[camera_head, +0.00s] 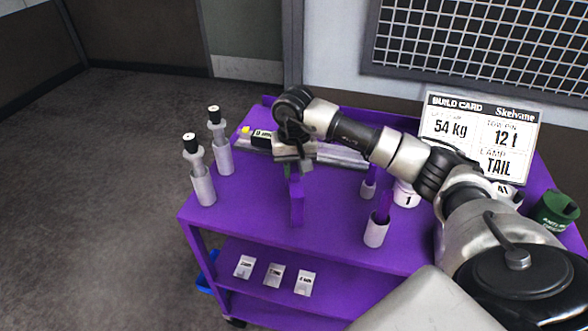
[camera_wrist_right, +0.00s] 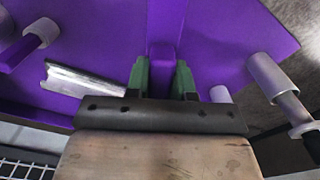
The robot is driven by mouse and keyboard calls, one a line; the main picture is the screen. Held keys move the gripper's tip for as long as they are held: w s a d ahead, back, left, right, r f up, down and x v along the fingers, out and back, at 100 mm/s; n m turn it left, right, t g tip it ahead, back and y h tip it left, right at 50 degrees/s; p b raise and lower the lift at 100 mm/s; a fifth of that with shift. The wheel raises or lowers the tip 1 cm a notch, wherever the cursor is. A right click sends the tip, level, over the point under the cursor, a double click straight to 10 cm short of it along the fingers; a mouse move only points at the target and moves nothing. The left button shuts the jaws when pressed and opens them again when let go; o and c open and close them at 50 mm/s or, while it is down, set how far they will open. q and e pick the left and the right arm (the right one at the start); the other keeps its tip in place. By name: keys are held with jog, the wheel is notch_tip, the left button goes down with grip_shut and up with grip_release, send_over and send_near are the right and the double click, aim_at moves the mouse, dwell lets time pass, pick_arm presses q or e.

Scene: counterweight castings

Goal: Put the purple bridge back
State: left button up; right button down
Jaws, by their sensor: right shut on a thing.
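The purple bridge (camera_head: 297,200) shows as an upright purple bar below my right gripper (camera_head: 294,166), over the purple cart top (camera_head: 262,208). My right gripper is shut on it. In the right wrist view the bridge (camera_wrist_right: 162,58) is between the two dark green fingers (camera_wrist_right: 161,78). Purple on purple hides its outline, and I cannot tell whether its lower end touches the cart top. My left gripper is not in view.
Two grey posts with black tops (camera_head: 203,186) (camera_head: 222,155) stand at the left edge. Grey sleeves with purple rods (camera_head: 376,232) (camera_head: 369,186) stand right. A metal rail (camera_head: 340,155) lies behind my gripper.

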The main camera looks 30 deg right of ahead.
jog(key=shift+f, duration=0.9)
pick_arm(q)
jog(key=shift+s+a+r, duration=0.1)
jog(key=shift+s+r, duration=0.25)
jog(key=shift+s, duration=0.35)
pick_arm(e)
jog(key=shift+f, duration=0.2)
jog(key=c, duration=1)
grip_release()
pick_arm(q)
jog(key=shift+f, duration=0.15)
pick_arm(e)
jog(key=shift+o, duration=0.2)
jog(key=shift+r, duration=0.1)
jog(key=shift+r, duration=0.15)
notch_tip(320, 180, up, 11)
jog(key=b, duration=0.3)
jog(key=shift+f, duration=0.2)
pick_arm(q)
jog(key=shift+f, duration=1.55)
pick_arm(e)
jog(key=shift+r, duration=0.6)
